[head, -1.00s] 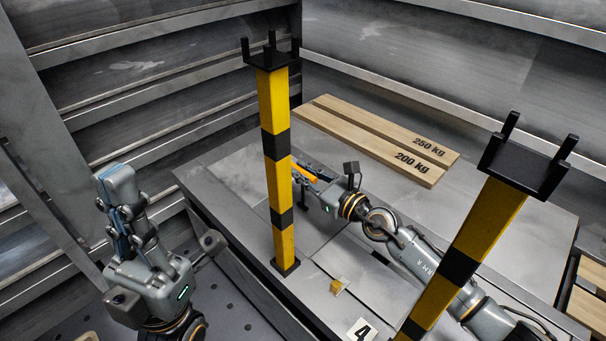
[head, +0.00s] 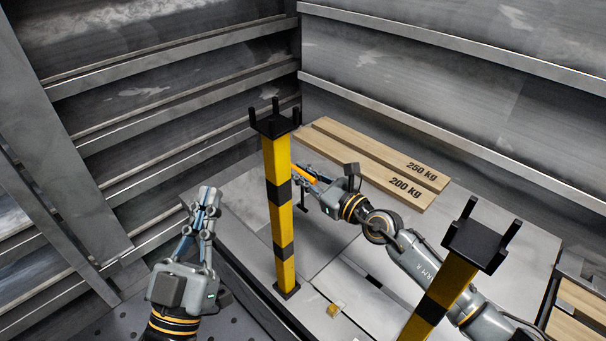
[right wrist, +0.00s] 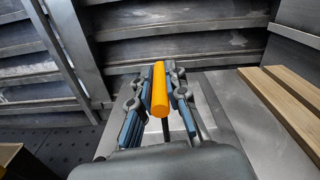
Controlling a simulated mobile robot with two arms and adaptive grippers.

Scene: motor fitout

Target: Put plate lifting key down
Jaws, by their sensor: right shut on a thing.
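The plate lifting key has an orange handle (head: 304,175) and a dark shaft below it. In the right wrist view the orange handle (right wrist: 161,90) lies between the two blue-padded fingers, with the dark shaft (right wrist: 166,130) pointing down. I cannot tell whether the shaft's lower end touches the platform. My left gripper (head: 206,198) is raised left of the platform, empty, its fingertips close together; their gap is unclear.
Two yellow-black posts with black forked tops stand at the platform's front edge (head: 279,200) and at the right (head: 450,280). Wooden boards marked 250 kg (head: 385,155) and 200 kg (head: 365,170) lie behind. A small yellowish block (head: 334,310) sits in front. Ribbed metal walls enclose the back.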

